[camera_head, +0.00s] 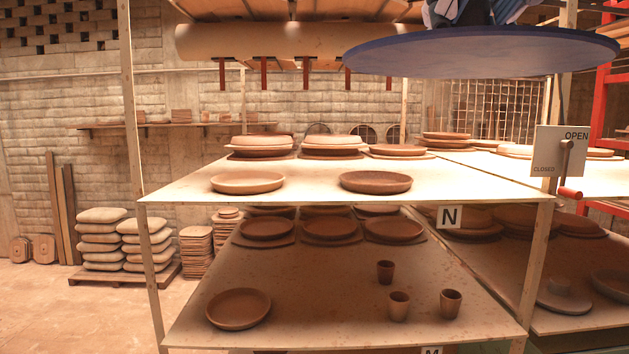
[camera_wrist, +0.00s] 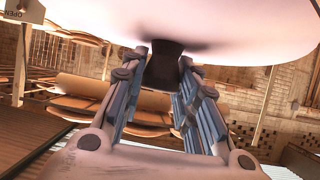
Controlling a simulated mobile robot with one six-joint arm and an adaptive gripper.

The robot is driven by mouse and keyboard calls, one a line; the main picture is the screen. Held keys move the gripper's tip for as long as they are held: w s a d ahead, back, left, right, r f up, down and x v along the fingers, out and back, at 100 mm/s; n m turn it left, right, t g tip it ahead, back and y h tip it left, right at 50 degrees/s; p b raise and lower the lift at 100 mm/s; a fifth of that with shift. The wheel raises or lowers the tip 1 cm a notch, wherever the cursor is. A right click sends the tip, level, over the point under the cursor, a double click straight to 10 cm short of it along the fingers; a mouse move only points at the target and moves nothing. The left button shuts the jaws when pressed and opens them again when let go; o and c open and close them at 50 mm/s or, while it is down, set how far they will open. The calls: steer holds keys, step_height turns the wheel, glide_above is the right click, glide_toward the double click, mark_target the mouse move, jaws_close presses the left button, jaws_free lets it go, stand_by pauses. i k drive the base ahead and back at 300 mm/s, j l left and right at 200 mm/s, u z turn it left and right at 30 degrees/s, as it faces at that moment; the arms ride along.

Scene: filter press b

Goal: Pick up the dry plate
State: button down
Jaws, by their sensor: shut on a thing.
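My gripper (camera_head: 474,16) is at the top right of the head view, shut on the dark knob (camera_wrist: 164,70) of a wide round disc (camera_head: 480,52). The disc looks blue from its edge in the head view and pale in the wrist view (camera_wrist: 230,28). It hangs level above the shelves, touching nothing visible but the gripper. On the upper shelf's front edge lie a lighter plate (camera_head: 248,182) and a darker reddish plate (camera_head: 375,182). Another plate (camera_head: 239,308) lies on the lower shelf. I cannot tell for sure which plate is the dry one.
The upper shelf (camera_head: 310,176) also bears stacked plates at its back. Three cups (camera_head: 399,305) stand on the lower shelf. A sign with a lever (camera_head: 560,152) reads OPEN and CLOSED at right. Wooden posts (camera_head: 140,150) frame the rack.

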mark_target(254, 182)
steer(key=i, duration=1.55)
steer(key=k, duration=0.8)
